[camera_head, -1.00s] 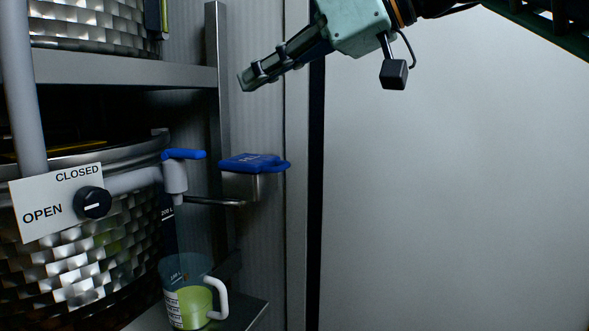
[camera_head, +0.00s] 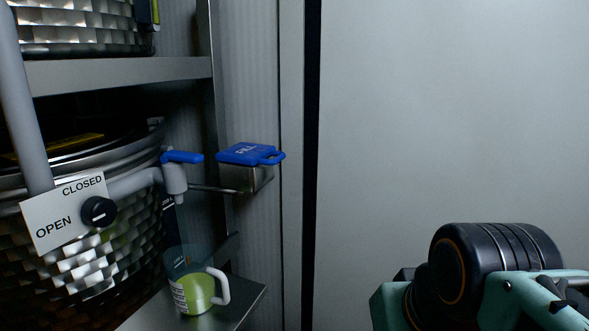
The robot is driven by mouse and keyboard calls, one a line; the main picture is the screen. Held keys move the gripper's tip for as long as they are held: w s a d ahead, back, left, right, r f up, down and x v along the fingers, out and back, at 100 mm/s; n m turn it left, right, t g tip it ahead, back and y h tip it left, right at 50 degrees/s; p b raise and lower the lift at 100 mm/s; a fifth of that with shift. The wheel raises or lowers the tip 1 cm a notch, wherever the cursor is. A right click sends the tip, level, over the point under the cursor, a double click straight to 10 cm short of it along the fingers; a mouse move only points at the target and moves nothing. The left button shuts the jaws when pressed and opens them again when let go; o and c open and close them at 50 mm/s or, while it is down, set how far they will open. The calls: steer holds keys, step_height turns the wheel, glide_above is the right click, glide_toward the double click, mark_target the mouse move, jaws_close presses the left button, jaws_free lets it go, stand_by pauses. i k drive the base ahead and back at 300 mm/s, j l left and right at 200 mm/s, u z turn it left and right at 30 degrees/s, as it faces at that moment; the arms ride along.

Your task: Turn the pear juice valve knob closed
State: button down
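The black valve knob (camera_head: 98,212) sits at the corner of a white sign (camera_head: 62,215) marked CLOSED above and OPEN to the left. A small white mark on the knob lies roughly level and points left, towards the OPEN side. The sign is on a pipe in front of a shiny steel drum (camera_head: 75,262). The pipe leads right to a spout with a blue lever (camera_head: 182,157). My gripper is out of view; only part of my arm shows at the lower right, far from the knob.
A clear jug (camera_head: 194,292) with yellow-green liquid stands below the spout on a metal shelf (camera_head: 245,298). A steel box with a blue lid (camera_head: 250,153) stands right of the spout. A metal shelf edge (camera_head: 125,74) runs above. The pale wall at right is bare.

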mark_target(97, 211)
steer(key=u, duration=1.7)
